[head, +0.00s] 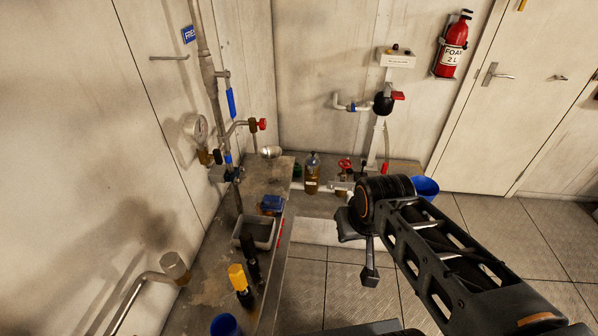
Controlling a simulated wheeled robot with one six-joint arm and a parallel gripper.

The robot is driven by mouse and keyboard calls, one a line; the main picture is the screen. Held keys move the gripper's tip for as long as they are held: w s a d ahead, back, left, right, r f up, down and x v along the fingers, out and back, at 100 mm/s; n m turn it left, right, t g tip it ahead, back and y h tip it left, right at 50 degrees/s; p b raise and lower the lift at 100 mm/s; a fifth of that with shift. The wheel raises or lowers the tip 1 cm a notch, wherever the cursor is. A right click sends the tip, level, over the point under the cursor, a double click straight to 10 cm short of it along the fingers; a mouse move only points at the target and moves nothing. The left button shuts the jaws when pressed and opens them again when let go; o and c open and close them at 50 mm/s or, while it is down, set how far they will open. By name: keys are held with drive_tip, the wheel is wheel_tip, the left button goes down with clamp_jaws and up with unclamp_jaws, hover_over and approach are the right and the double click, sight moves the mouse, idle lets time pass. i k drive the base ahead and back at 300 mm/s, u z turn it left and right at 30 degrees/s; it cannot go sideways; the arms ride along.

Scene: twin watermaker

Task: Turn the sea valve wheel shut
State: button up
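A small red handwheel (345,165) sits low at the back, on brass and grey pipe fittings near the floor. It looks like the sea valve wheel, but no label shows. A second red knob (262,124) is on the pipe at the left wall. My gripper (360,252) hangs in front of and below the low red wheel in the picture, apart from it. One finger shows clearly, pointing down; the other is not clear, so its opening cannot be told. Nothing is seen held in it. My wrist hides part of the low pipework.
A bench (208,260) on the left carries a grey tray (258,228), a yellow-topped tool (238,280) and a blue cup (225,325). A clear bottle (312,172) stands left of the wheel. A blue bucket (427,187) stands behind my arm. Floor at right is clear.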

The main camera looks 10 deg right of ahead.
sight(345, 163)
drive_tip(key=z, duration=0.35)
drive_tip(key=i, duration=1.7)
drive_tip(key=u, duration=0.25)
